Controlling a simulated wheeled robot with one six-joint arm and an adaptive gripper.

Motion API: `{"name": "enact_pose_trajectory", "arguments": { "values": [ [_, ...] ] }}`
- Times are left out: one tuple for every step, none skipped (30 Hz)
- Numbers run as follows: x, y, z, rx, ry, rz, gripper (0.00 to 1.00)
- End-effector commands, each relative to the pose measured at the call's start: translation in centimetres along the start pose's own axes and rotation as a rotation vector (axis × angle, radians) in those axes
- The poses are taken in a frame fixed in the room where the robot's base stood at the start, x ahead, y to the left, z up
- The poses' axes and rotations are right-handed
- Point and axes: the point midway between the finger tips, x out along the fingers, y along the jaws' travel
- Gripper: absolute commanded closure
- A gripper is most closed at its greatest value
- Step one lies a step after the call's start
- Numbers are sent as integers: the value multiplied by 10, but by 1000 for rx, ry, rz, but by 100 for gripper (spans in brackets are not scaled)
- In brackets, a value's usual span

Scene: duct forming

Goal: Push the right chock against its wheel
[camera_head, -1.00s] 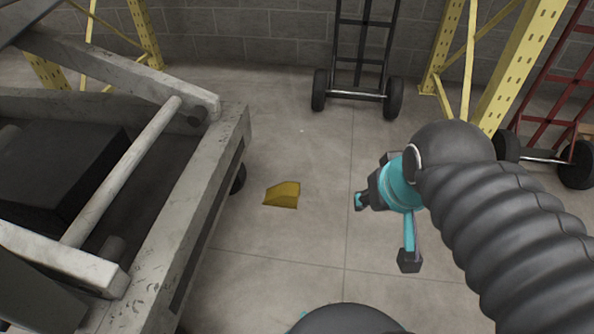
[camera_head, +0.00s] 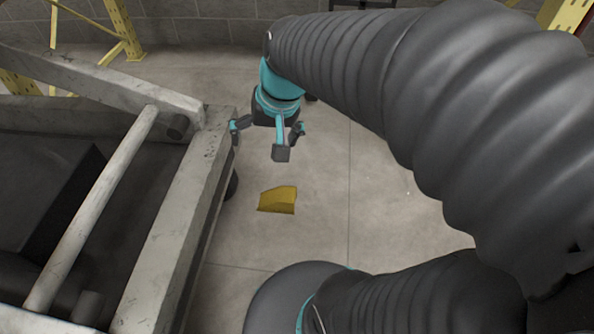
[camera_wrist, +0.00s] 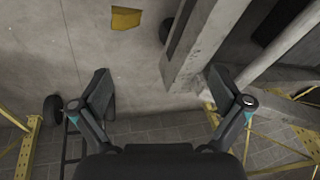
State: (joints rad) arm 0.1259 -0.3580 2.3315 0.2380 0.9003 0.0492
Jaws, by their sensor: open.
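The yellow chock (camera_head: 278,200) lies on the floor to the right of the grey machine frame. A small part of a dark wheel (camera_head: 232,184) shows under the frame's edge, left of the chock with a gap between them. My gripper (camera_head: 268,135) is open and empty, above and beyond the chock in the head view, close to the frame's corner. In the wrist view the chock (camera_wrist: 126,18) is at the top edge, beyond my open fingers (camera_wrist: 160,85), and the dark wheel (camera_wrist: 166,30) is to its right.
The grey frame (camera_head: 170,240) with its rails and bar (camera_head: 95,205) fills the left side. Yellow rack posts (camera_head: 125,28) stand by the block wall at the back. Bare floor (camera_head: 325,210) lies right of the chock.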

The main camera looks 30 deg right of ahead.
Motion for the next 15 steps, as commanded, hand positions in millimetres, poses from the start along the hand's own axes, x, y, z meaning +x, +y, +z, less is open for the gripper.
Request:
{"name": "enact_pose_trajectory", "arguments": {
  "values": [
    [11, 1, -12, 50, -31, -12, 0],
    [16, 2, -18, 78, -46, -21, 0],
    [24, 2, -26, 117, -66, -33, 0],
    [30, 3, -33, 146, -80, -41, 0],
    [36, 4, -39, 176, -94, -50, 0],
    [45, 6, -47, 216, -112, -62, 0],
    [51, 8, -54, 245, -125, -70, 0],
    [58, 10, -60, 276, -139, -79, 0],
    [67, 13, -68, 316, -155, -91, 0],
    [75, 16, -73, 346, -169, -99, 0],
    [82, 18, -80, 378, -180, -107, 0],
    [92, 22, -87, 420, -197, -119, 0],
    [100, 26, -93, 451, -209, -127, 0],
    [108, 29, -98, 483, -221, -135, 0],
    [119, 34, -105, 526, -237, -147, 0]
  ]
}}
